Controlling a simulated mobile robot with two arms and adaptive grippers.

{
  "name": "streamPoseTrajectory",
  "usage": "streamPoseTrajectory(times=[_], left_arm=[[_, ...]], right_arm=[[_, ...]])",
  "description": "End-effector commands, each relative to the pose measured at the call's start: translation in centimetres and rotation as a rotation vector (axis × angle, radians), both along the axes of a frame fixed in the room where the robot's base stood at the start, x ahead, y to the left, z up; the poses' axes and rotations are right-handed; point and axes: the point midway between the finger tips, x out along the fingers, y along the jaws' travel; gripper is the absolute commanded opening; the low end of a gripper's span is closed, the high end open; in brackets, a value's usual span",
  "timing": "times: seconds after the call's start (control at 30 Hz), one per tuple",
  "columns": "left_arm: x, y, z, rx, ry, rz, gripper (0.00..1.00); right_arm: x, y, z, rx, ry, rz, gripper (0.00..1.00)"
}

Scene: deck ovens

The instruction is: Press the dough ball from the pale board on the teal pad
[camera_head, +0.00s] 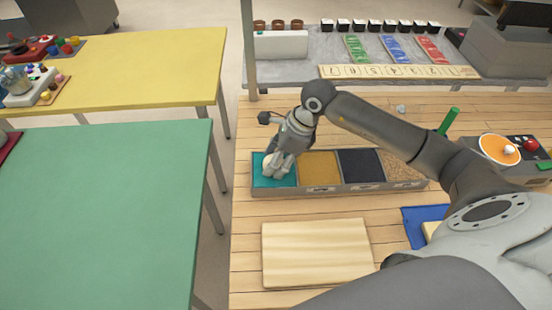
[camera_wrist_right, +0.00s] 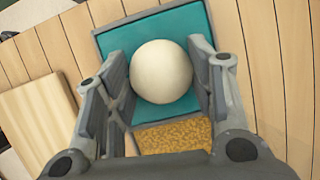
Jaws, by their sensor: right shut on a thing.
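The dough ball (camera_wrist_right: 161,71) is a smooth, cream-white ball between the fingers of my right gripper (camera_wrist_right: 160,85) in the right wrist view. The gripper is shut on it. The teal pad (camera_wrist_right: 189,27) lies right behind the ball in that view; I cannot tell whether the ball touches it. In the head view my right gripper (camera_head: 278,163) is over the teal pad (camera_head: 261,178) at the left end of a grey tray, and hides most of the ball. The pale board (camera_head: 315,252) lies empty at the front of the wooden table. My left gripper is not in view.
The grey tray (camera_head: 340,188) also holds a golden grainy section (camera_head: 319,168), a dark section (camera_head: 361,165) and a tan one (camera_head: 400,168). A green upright stick (camera_head: 449,121) and a control panel with a red knob (camera_head: 531,145) stand to the right.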

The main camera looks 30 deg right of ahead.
Motion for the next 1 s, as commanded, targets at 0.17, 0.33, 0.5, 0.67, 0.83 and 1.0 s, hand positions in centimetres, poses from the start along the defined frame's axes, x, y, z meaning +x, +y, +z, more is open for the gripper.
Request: streamPoseTrajectory(times=[0.17, 0.33, 0.5, 0.67, 0.83, 1.0], left_arm=[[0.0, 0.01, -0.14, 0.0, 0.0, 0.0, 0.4], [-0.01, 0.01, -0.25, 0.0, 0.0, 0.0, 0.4], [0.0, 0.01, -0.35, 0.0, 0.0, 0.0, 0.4], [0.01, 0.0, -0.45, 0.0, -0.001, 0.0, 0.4], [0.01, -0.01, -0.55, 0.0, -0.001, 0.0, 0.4], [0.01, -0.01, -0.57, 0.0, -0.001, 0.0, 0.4]], right_arm=[[-0.02, 0.01, -0.05, 0.0, 0.0, 0.0, 0.25], [-0.02, 0.02, -0.09, 0.0, 0.001, 0.0, 0.25], [-0.04, 0.02, -0.12, 0.0, 0.001, 0.0, 0.25], [-0.05, 0.02, -0.16, 0.0, 0.002, 0.001, 0.25], [-0.07, 0.02, -0.2, 0.0, 0.002, 0.001, 0.25], [-0.09, 0.02, -0.22, 0.0, 0.003, 0.001, 0.25]])
